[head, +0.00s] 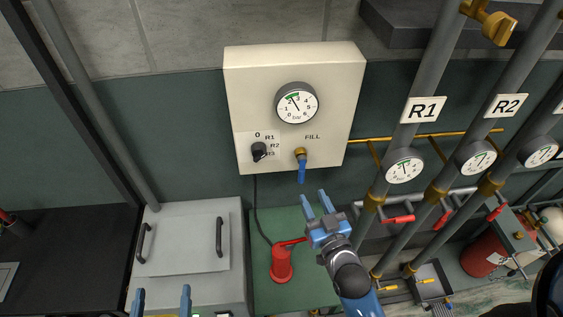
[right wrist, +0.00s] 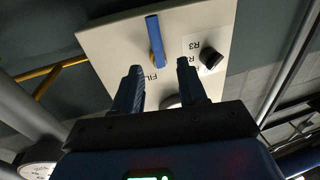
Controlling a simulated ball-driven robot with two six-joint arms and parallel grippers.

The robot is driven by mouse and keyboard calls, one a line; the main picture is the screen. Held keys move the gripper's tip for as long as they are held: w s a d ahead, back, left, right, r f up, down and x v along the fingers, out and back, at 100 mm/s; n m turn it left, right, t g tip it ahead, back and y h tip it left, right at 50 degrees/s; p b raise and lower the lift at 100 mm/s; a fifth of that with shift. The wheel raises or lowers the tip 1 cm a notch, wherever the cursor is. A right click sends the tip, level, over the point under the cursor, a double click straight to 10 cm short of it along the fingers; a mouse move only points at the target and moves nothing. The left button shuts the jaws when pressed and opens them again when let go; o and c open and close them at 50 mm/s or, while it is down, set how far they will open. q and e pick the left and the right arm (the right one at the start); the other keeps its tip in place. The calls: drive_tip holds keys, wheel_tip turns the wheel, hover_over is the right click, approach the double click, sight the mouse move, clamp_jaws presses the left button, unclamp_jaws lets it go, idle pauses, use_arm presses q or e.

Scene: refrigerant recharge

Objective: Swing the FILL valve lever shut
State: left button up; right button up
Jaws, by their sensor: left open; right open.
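The FILL valve lever (head: 302,172) is blue and hangs straight down from a brass valve body (head: 300,153) on the lower front of the cream panel (head: 240,100). In the right wrist view the blue lever (right wrist: 153,38) is just beyond my fingertips, roughly between their lines. My right gripper (head: 317,200) is open and empty, below and slightly right of the lever, apart from it. Its two fingers also show in the right wrist view (right wrist: 159,68). My left gripper (head: 162,292) is open at the bottom left, far from the panel.
The panel also bears a round gauge (head: 297,102) and a black selector knob (head: 259,150). Pipes with gauges and red levers (head: 398,219) stand to the right. A grey lidded box (head: 180,245) and a red object (head: 282,264) are below. The space before the lever is clear.

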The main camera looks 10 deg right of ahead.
sight(303, 176)
drive_tip(key=w+p, duration=0.1)
drive_tip(key=w, duration=0.2)
drive_tip(key=w+a+p, duration=0.1)
drive_tip(key=w, duration=0.2)
drive_tip(key=w+p, duration=0.1)
drive_tip(key=w, duration=0.3)
drive_tip(key=shift+a+f, duration=0.15)
drive_tip(key=shift+f, duration=0.15)
use_arm(q)
drive_tip(key=r, duration=0.3)
drive_tip(key=shift+s+d+r, duration=0.15)
drive_tip(key=shift+d, duration=0.1)
use_arm(e)
drive_tip(key=shift+w+a, duration=0.1)
drive_tip(key=shift+w, duration=0.05)
clamp_jaws()
